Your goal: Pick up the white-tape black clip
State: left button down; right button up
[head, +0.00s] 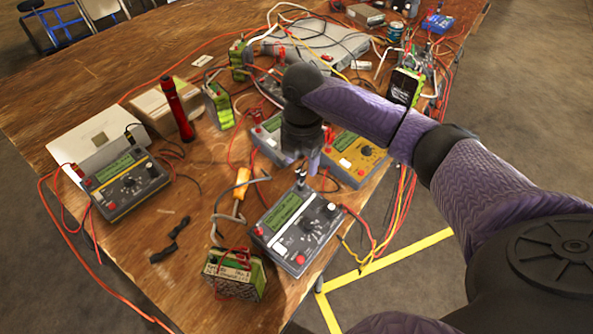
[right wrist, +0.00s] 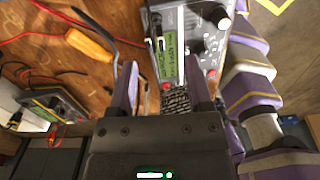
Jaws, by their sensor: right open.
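My right gripper (head: 302,162) hangs above the far edge of the dark multimeter (head: 298,228) in the head view. In the right wrist view the two purple fingers of the right gripper (right wrist: 161,70) are apart with nothing held between them. Small black clips (head: 301,178) stand at the multimeter's far end, just below the fingers. A black clip with a pale part (right wrist: 155,28) shows on the meter in the right wrist view. A loose black lead with clips (head: 172,244) lies on the table to the left. White tape is too small to make out surely on either.
A yellow multimeter (head: 357,158) and another meter stand close beside the gripper. A green battery block (head: 235,276), an orange-handled tool (head: 241,184) and several red and black leads crowd the wooden table. A red flashlight (head: 178,108) stands at left.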

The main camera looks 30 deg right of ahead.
aim_at(301, 169)
jog(key=f+b, duration=0.1)
jog(key=f, duration=0.1)
jog(key=f+b, duration=0.1)
jog(key=f, duration=0.1)
jog(key=f+b, duration=0.1)
jog(key=f, duration=0.1)
jog(key=shift+w+d+f, duration=0.2)
jog(key=shift+w+f, duration=0.05)
jog(key=shift+f, duration=0.05)
jog(key=shift+r, duration=0.1)
grip_shut()
pick_arm(q)
jog(key=shift+g, duration=0.3)
jog(key=a+f, duration=0.1)
jog(key=s+a+f, duration=0.1)
jog(key=f, duration=0.1)
jog(key=shift+s+f, duration=0.1)
